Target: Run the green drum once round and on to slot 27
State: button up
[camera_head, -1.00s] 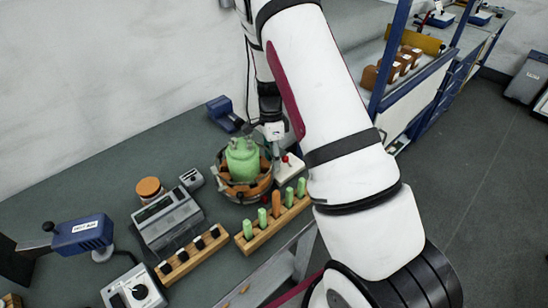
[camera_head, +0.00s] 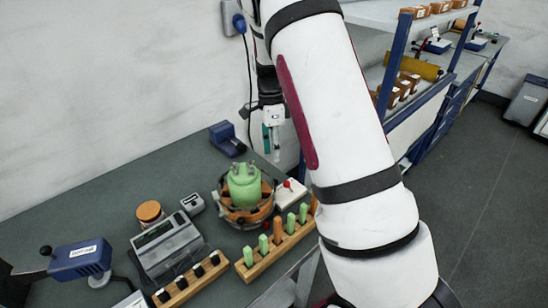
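The green drum (camera_head: 244,182) stands upright on the bench, inside a round holder (camera_head: 225,208) with orange-brown segments and a dark rim. Slot numbers are too small to read, so I cannot tell which slot is 27. My gripper (camera_head: 271,151) hangs above and behind the drum, to its right, apart from it. Two short finger-like parts, one teal, point down from its pale body. At this size I cannot tell how wide apart they are. My white arm covers the area to the right.
A wooden rack (camera_head: 268,254) with green and orange pegs stands in front of the drum. A white box with a red knob (camera_head: 290,194) sits to its right. A grey device (camera_head: 165,243), an orange-lidded jar (camera_head: 149,212) and a blue tool (camera_head: 226,138) are also on the bench.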

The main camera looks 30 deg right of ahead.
jog(key=shift+c, duration=0.4)
